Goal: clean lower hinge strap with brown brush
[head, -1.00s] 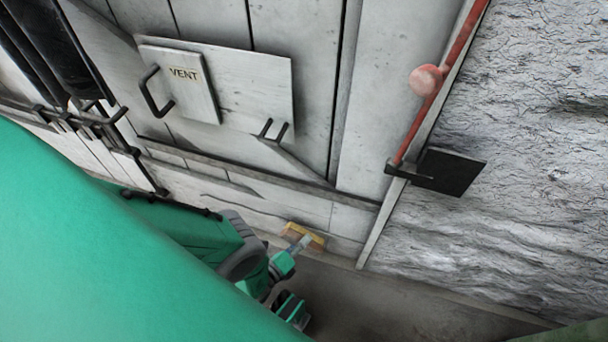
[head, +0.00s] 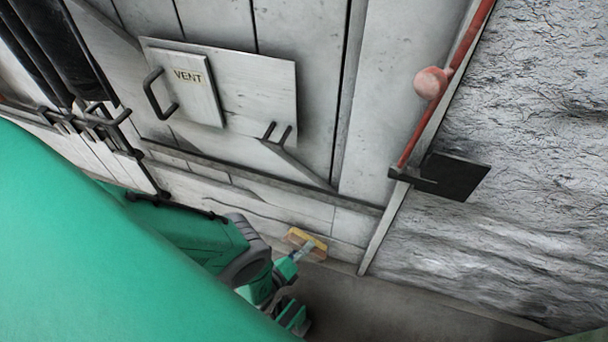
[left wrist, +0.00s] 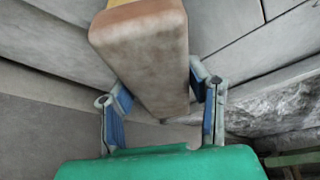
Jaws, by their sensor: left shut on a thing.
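My left gripper (head: 304,250) is low in front of the grey door and shut on the brush (head: 297,236). In the left wrist view the brush (left wrist: 145,50) is a brown block with a yellowish far end, held between the two fingers of the gripper (left wrist: 162,88). The brush is close to the pale lower boards of the door; I cannot tell whether it touches them. A long, thin, tapered outline low on the door (head: 265,208) may be the lower hinge strap, but I cannot be sure. My right gripper is out of view.
Above are a VENT panel (head: 188,90) with a black handle (head: 152,98) and a dark ledge (head: 290,179). To the right are a red rod (head: 425,120) with a round knob (head: 431,83), a black plate (head: 456,177) and a rough rock wall (head: 530,130). The floor (head: 370,308) is clear.

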